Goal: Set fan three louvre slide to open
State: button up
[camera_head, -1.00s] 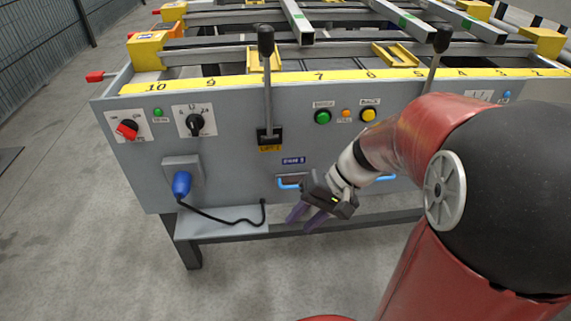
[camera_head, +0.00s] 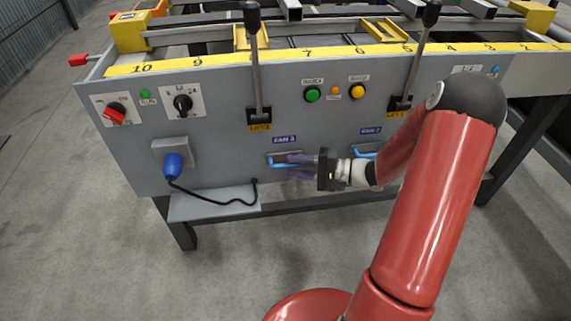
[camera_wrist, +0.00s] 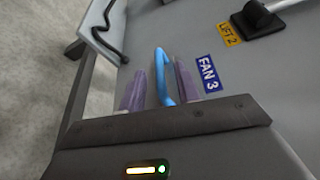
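The fan three slide has a blue bar handle (camera_head: 283,164) on the grey front panel, just below the blue FAN 3 label (camera_head: 284,140). My gripper (camera_head: 296,166) is at this handle, coming from the right, and partly covers it. In the wrist view the blue handle (camera_wrist: 163,72) lies between my two purple fingers, nearer the right one. The gripper (camera_wrist: 160,88) is open, with a visible gap on the left finger's side. The FAN 3 label (camera_wrist: 208,73) is right of the fingers. The slot behind the handle is mostly hidden.
A second blue handle (camera_head: 367,152) under the FAN 2 label is right, partly behind my arm. The LIFT 2 lever (camera_head: 256,70) rises above. A blue plug (camera_head: 173,167) and black cable (camera_head: 215,198) are left. Floor in front is clear.

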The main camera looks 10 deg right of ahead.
aim_at(286, 164)
jog(key=shift+x, duration=1.7)
jog(key=shift+c, duration=0.3)
grip_shut()
